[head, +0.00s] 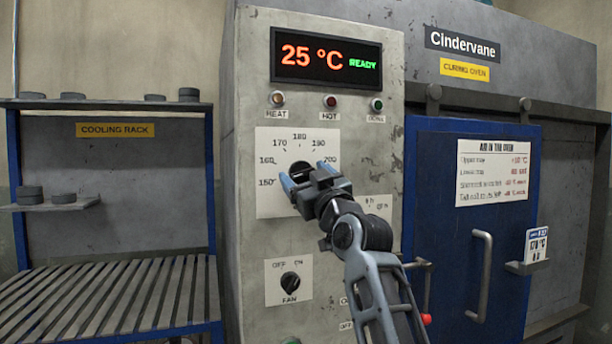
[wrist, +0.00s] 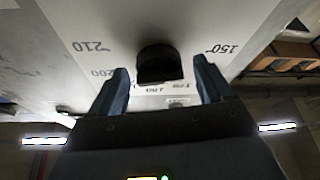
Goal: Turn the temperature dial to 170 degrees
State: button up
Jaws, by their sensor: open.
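The temperature dial (head: 299,168) is a black round knob on a white scale plate (head: 268,203) marked from 150 upward, on the oven's control panel. My gripper (head: 305,175) is in front of it, jaws open, and hides its lower part. In the wrist view, the dial (wrist: 160,62) stands between the two spread fingers, with a visible gap on each side. The scale numbers appear upside down there. I cannot make out where the dial's pointer stands. The display (head: 326,56) above reads 25 °C and READY.
A fan knob (head: 290,284) sits lower on the panel. Heat, hot and door lamps are above the scale. To the right is the blue oven door (head: 430,190) with a handle (head: 480,275). A cooling rack (head: 110,300) with dark discs stands at left.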

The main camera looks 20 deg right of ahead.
jog(key=c, duration=1)
jog(key=shift+c, duration=0.2)
jog(key=shift+m, duration=0.4)
jog(key=m, duration=0.1)
jog(key=m+h+p, duration=0.2)
jog(key=shift+a+r+m, duration=0.1)
jog(key=shift+a+m, duration=0.15)
jog(key=shift+m, duration=0.15)
jog(key=m+h+p, duration=0.1)
jog(key=m+h, duration=0.1)
jog(key=m, duration=0.2)
jog(key=shift+h, duration=0.4)
jog(key=m+h, duration=0.1)
jog(key=m, duration=0.1)
jog(key=m+g+h, duration=0.1)
jog(key=m, duration=0.2)
jog(key=shift+a+h, duration=0.1)
jog(key=shift+h, duration=0.2)
jog(key=shift+m+g+h+b, duration=0.45)
jog(key=shift+m, duration=1)
jog(key=shift+m+g+h+b, duration=0.45)
jog(key=shift+m, duration=1)
